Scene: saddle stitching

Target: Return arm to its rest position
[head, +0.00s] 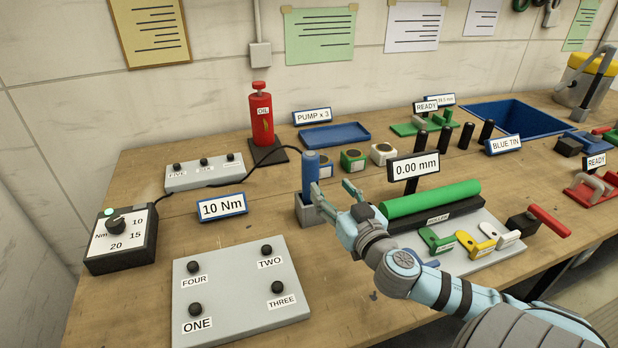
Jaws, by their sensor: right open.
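My right arm comes in from the lower right, and its gripper (337,203) is at the middle of the bench. The fingers are open and point left, close to a blue-handled tool (309,172) that stands upright in a grey holder (305,212). A black cable runs from the tool to a dial box (121,238). I cannot tell whether the fingers touch the handle. My left gripper is not in view.
A grey plate (240,298) with several black knobs lies in front. A green roller (430,198) and small coloured clamps are right of the gripper. A red oil can (261,114) and a blue tray (334,135) stand behind. Bare wood shows at front left.

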